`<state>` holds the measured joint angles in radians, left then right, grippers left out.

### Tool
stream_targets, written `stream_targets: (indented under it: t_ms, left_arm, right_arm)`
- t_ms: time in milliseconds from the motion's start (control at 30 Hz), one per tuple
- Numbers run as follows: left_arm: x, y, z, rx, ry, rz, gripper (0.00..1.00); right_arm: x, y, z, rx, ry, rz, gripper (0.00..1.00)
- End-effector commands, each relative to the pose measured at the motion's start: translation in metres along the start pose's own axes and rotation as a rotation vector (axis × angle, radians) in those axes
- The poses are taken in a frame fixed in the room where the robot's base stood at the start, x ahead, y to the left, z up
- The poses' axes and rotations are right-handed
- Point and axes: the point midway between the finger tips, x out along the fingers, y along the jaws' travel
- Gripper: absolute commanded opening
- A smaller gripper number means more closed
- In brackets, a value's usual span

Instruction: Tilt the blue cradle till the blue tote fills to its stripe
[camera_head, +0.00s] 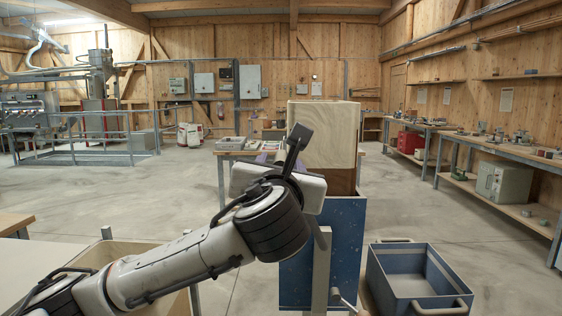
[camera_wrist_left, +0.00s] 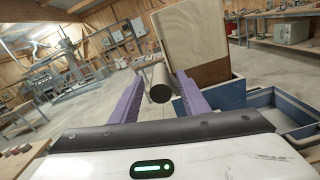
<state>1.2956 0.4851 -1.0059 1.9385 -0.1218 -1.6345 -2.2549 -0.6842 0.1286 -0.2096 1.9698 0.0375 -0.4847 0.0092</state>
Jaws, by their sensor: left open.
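The blue cradle (camera_head: 344,240) stands ahead, with a speckled blue side panel and a tall pale wooden box (camera_head: 325,135) above it. The wooden box also shows in the left wrist view (camera_wrist_left: 200,38). The blue tote (camera_head: 388,290) sits right of the cradle; a pale band runs along its inner wall and I see no feed in it. My left gripper (camera_head: 265,156) is in front of the cradle, its arm hiding part of it. In the left wrist view its purple fingers (camera_wrist_left: 158,80) are open, with a grey round bar (camera_wrist_left: 160,84) between them. Contact cannot be told. My right gripper is out of view.
A beige bin (camera_head: 118,250) stands at the lower left, partly behind my arm. A pale post (camera_head: 321,275) stands close before the cradle. A workbench (camera_head: 510,160) runs along the right wall. The floor (camera_head: 440,215) beyond the tote is clear.

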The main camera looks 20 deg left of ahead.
Motion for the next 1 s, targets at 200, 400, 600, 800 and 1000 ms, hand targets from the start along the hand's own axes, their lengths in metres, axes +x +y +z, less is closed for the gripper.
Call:
stream_targets:
  t_ms: [200, 400, 600, 800, 1000]
  left_arm:
    - [0.019, 0.000, 0.000, -0.001, 0.001, 0.000, 0.42]
    - [0.021, -0.001, 0.000, -0.001, 0.001, -0.002, 0.42]
    - [0.021, -0.001, -0.001, -0.001, 0.001, -0.002, 0.23]
    - [0.021, -0.001, -0.001, -0.001, 0.001, -0.001, 0.00]
    - [0.021, -0.002, 0.002, 0.000, 0.001, -0.001, 0.00]
  right_arm:
    - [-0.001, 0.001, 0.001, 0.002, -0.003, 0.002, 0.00]
    - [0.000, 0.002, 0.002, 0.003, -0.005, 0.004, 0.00]
    - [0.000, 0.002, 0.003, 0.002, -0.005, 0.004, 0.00]
    - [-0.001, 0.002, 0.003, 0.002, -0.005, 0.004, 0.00]
    - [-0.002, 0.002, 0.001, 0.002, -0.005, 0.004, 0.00]
